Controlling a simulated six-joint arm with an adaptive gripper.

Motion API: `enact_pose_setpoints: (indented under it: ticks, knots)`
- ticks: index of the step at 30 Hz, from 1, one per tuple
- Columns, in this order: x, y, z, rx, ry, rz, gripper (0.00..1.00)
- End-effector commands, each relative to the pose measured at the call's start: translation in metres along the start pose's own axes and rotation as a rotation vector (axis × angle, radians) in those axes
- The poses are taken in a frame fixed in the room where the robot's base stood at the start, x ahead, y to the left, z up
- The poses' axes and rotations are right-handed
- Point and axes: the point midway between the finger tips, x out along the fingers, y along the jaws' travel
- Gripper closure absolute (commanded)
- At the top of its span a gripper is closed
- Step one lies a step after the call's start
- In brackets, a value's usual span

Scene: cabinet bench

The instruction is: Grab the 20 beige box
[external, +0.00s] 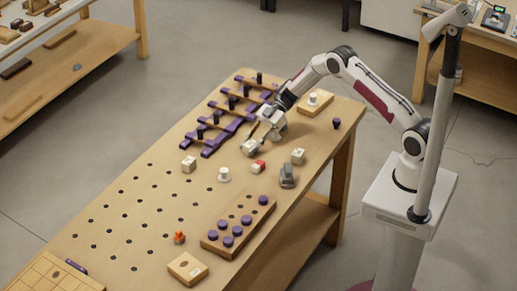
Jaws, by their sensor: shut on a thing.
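My gripper (255,138) is low over the middle of the bench, shut on a small beige box (249,148) at its fingertips. I cannot tell whether this box touches the bench top or is just above it. Similar pale boxes stand nearby: one (188,164) to the left, one (298,156) to the right, and one with a red part (257,167) just in front. Any numbers on the boxes are too small to read.
A purple rack with dark pegs (225,118) lies behind and left of the gripper. A white round piece (224,175), a grey block (287,176) and a wooden board with purple knobs (238,228) are in front. The holed bench top (140,215) is mostly clear at left.

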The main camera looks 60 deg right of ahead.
Motion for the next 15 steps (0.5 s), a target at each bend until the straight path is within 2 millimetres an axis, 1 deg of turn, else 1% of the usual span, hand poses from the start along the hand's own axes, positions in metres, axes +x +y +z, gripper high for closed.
enact_pose_setpoints:
  ticks: [8, 11, 15]
  knots:
    - [-0.005, 0.001, -0.009, -0.001, 0.0, 0.001, 1.0]
    - [-0.009, 0.001, -0.018, -0.002, 0.0, 0.001, 1.0]
    - [-0.016, 0.001, -0.033, -0.002, 0.0, 0.002, 1.0]
